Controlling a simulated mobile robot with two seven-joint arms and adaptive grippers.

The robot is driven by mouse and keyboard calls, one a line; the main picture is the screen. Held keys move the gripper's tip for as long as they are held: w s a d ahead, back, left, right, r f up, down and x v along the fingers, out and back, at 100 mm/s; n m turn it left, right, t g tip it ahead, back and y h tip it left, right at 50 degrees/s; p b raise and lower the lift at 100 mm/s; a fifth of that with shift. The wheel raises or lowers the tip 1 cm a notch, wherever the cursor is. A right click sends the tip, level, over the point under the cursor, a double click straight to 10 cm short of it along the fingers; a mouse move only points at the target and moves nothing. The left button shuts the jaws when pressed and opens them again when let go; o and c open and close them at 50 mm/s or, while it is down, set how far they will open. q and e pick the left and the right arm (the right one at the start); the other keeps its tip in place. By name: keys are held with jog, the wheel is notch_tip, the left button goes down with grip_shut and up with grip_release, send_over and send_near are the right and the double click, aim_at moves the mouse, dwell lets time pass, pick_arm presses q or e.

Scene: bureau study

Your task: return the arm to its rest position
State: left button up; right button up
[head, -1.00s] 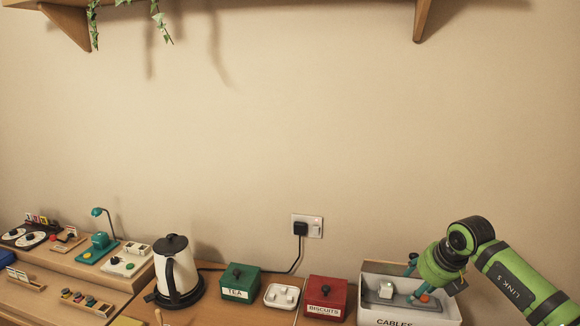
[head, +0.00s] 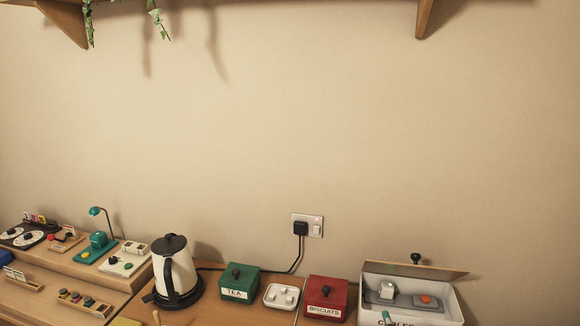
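Of my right gripper (head: 387,317), only a small teal piece that looks like a fingertip shows at the bottom edge, in front of the white box labelled CABLES (head: 449,305). The rest of that gripper and its arm are out of the picture, so its opening cannot be seen. My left gripper does not show in the head view.
The box holds a white block (head: 387,290) and a grey piece with an orange button (head: 428,301). A knobbed wooden lid (head: 440,270) is at its back. A red biscuits tin (head: 326,293), white tray (head: 282,296), green tea tin (head: 239,281) and kettle (head: 174,268) stand left.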

jog(key=s+f+m+g, duration=0.2)
jog(key=s+f+g, duration=0.25)
jog(key=s, duration=0.45)
jog(key=s+f+m+g+y, duration=0.1)
jog(key=s+f+g, duration=0.3)
jog(key=s+f, duration=0.3)
jog(key=s+f+m+g, duration=0.2)
jog(key=s+f+g, duration=0.2)
jog(key=s, duration=0.6)
notch_tip(320, 180, down, 25)
jog(key=s+g+b, duration=0.2)
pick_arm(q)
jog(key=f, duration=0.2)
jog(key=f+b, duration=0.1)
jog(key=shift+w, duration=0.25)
pick_arm(e)
jog(key=s+d+f, duration=0.2)
jog(key=s+f, duration=1.3)
jog(key=s, duration=0.1)
jog(key=shift+d+f+n+g, duration=0.3)
jog(key=shift+d+g, duration=0.05)
jog(key=shift+g, duration=0.1)
